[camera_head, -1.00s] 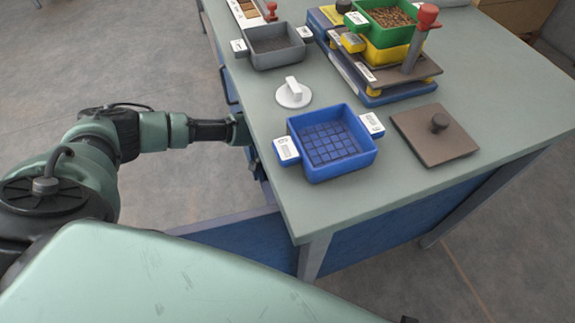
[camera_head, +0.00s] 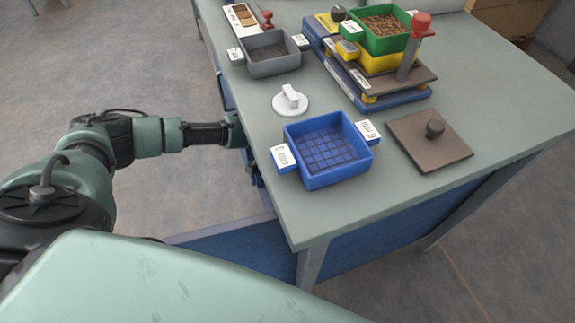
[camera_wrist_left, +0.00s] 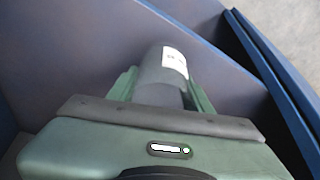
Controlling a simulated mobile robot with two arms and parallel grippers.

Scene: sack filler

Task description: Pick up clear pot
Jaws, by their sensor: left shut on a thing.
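In the left wrist view, a smooth grey, see-through-looking pot (camera_wrist_left: 158,62) with a white label stands inside a dark blue drawer-like space. My left gripper (camera_wrist_left: 162,92) has one green finger on each side of the pot and is shut on it. The gripper body hides the pot's near end. In the head view my left arm reaches to the left side of the workbench, where the bench edge hides the fingers and the pot. My right gripper is in neither view.
The drawer's blue walls (camera_wrist_left: 275,75) stand close around the gripper. On the bench (camera_head: 400,205) are a blue bin (camera_head: 330,178), a white knobbed lid (camera_head: 291,101), a brown knobbed plate (camera_head: 425,148), a grey bin (camera_head: 272,62) and a green bin of pellets (camera_head: 390,43) on a stand.

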